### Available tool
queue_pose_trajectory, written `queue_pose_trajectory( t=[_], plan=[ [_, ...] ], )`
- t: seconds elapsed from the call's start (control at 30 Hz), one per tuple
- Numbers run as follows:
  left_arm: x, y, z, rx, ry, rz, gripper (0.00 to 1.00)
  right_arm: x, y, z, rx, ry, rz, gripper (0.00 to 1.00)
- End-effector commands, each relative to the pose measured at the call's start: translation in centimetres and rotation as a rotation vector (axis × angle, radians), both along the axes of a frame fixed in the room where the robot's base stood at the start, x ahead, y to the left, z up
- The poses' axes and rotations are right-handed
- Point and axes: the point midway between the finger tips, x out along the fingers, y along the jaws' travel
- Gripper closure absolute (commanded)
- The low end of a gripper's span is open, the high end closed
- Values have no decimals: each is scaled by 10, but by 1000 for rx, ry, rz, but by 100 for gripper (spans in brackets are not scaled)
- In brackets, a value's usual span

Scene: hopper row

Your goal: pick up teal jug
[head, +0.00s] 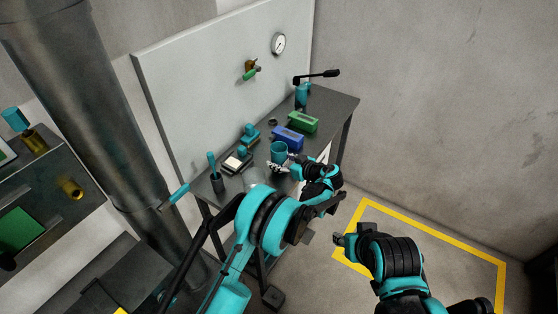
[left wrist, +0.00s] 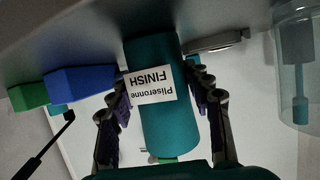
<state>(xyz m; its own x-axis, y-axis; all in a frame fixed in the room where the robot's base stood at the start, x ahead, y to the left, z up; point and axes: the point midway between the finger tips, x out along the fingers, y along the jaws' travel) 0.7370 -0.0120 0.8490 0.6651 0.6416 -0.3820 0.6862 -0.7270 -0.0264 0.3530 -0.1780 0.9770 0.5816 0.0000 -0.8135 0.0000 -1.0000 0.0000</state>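The teal jug (head: 279,150) stands on the dark workbench near its front edge. In the left wrist view the teal jug (left wrist: 170,125) fills the middle, with a white label reading "FINISH". My left gripper (head: 281,167) is at the jug. In the left wrist view the left gripper (left wrist: 160,92) has one finger on each side of the jug, its purple pads very close to the sides; contact is hard to tell. My right gripper (head: 340,240) is away from the bench over the floor, and its fingers are too small to judge.
Close to the jug are a blue box (head: 288,138), a green box (head: 303,121) and a white-topped device (head: 237,161). A dark cup with a teal-handled tool (head: 217,182) and a clear vessel (head: 255,179) stand left. A teal item with a black lever (head: 302,95) stands behind.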

Motion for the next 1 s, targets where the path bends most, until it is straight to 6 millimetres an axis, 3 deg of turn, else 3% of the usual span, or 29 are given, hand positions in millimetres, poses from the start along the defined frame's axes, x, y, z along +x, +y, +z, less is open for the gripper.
queue_pose_trajectory(
  t=[0.47,0.9,1.0],
  plan=[
    [0,0,4,0,1,1,84,0,0,2,0,0,0,60],
    [0,0,45,0,0,1,84,0,0,21,0,0,0,60],
    [-8,-11,50,0,1,-1,84,0,0,23,0,0,0,60]
  ],
)
